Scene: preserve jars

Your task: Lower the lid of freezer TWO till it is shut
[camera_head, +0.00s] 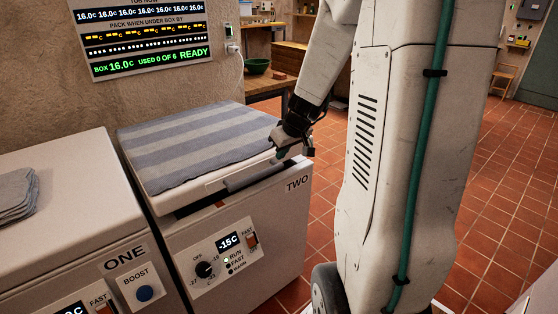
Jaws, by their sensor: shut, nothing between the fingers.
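Freezer TWO (285,225) is a white chest freezer in the middle of the view, with a panel reading -15C. Its lid (215,183) is nearly level but slightly raised, with a dark gap under its front edge. A striped blue-grey cloth (190,143) lies over the lid. My gripper (288,156) is at the lid's front right corner, above the handle end. It is shut and holds nothing. I cannot tell whether the fingers touch the lid.
Freezer ONE (70,200) stands to the left, its lid shut, with a folded grey cloth (16,193) on top. A display board (140,38) hangs on the wall behind. Tiled floor to the right is open.

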